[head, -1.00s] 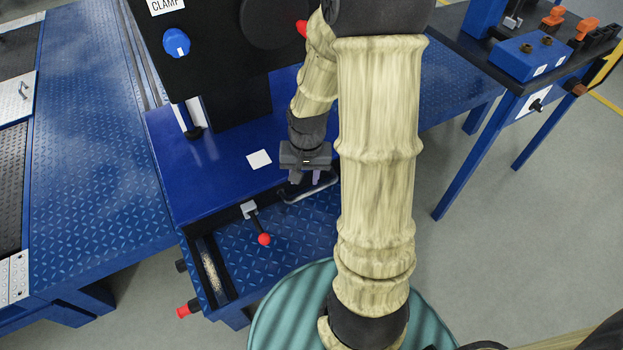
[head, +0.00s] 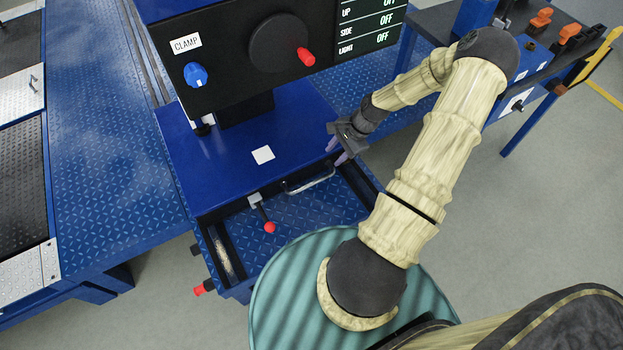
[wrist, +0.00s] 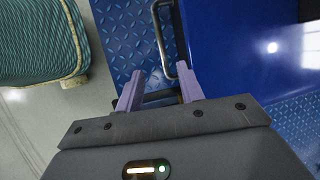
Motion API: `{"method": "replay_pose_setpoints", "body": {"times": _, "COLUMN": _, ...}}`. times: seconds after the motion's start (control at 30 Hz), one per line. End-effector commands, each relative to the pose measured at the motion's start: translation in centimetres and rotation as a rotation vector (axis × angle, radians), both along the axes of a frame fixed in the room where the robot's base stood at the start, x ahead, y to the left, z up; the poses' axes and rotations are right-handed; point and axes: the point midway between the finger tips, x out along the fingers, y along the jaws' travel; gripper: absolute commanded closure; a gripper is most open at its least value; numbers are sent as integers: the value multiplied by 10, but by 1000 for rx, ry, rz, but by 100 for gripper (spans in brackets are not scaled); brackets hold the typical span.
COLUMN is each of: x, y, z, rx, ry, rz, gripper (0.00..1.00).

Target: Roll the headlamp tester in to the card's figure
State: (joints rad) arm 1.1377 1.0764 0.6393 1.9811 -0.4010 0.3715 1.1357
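The headlamp tester has a black head box (head: 235,75) on a blue base (head: 215,165). The display (head: 368,30) reads UP, SIDE and LIGHT with OFF beside each; its top is cut off. A small white card (head: 263,154) lies on the base, its figure too small to read. A metal loop handle (head: 311,184) is at the base's front edge and also shows in the wrist view (wrist: 160,40). My gripper (head: 338,152) is above and right of the handle in the head view. In the wrist view its fingers (wrist: 158,84) are apart, near the handle's end, nothing visibly gripped.
A lever with a red ball (head: 269,227) is left of the handle. A blue CLAMP knob (head: 195,74) and a red-gripped crank (head: 306,57) are on the box. A ribbed teal drum shape shows below my arm. A blue workbench stands at right; grey floor (head: 500,210) is clear.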

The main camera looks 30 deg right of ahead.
Motion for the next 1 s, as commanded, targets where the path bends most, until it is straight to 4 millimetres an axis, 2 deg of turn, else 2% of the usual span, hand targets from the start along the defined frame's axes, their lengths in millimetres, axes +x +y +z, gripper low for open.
{"method": "replay_pose_setpoints", "body": {"times": 0.17, "x": 0, "y": 2, "z": -2, "rx": -1, "ry": 1, "rz": 3, "gripper": 62}}
{"method": "replay_pose_setpoints", "body": {"times": 0.37, "x": 3, "y": 9, "z": -19, "rx": 1, "ry": 2, "rz": 4, "gripper": 62}}
{"method": "replay_pose_setpoints", "body": {"times": 1.0, "x": 21, "y": 53, "z": -121, "rx": 1, "ry": 3, "rz": 6, "gripper": 62}}
